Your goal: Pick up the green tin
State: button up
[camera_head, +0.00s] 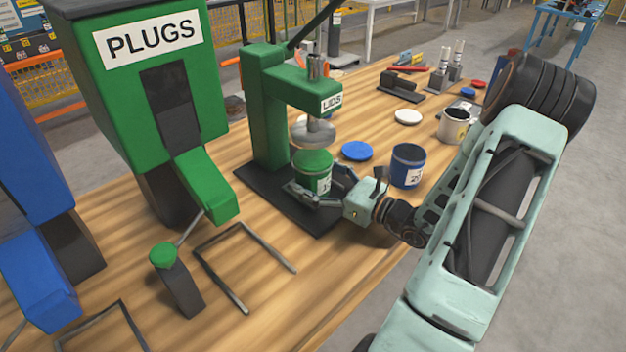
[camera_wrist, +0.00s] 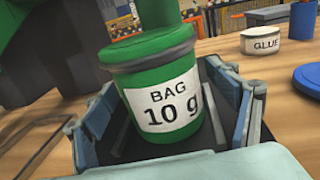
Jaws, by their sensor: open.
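The green tin (camera_head: 313,181) stands upright on the dark base of the green lids press (camera_head: 267,120), under its round press head. In the wrist view the green tin (camera_wrist: 165,95) has a green lid and a white label reading "BAG 10 g". My gripper (camera_head: 318,192) is open around the tin low down, with one finger on each side. In the wrist view my gripper (camera_wrist: 168,125) shows its fingers left and right of the tin. A gap shows at the left finger; whether the right finger touches the tin I cannot tell.
A blue tin (camera_head: 407,167) and a blue lid (camera_head: 357,151) are close to the right of the press. A white tin (camera_head: 454,126) and white lid (camera_head: 408,117) stand farther back. The green plugs dispenser (camera_head: 150,90) is at the left, with metal frames (camera_head: 240,262) on the table.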

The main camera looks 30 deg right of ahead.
jog(key=shift+c, duration=0.5)
jog(key=c, duration=1.3)
jog(key=shift+r, duration=0.1)
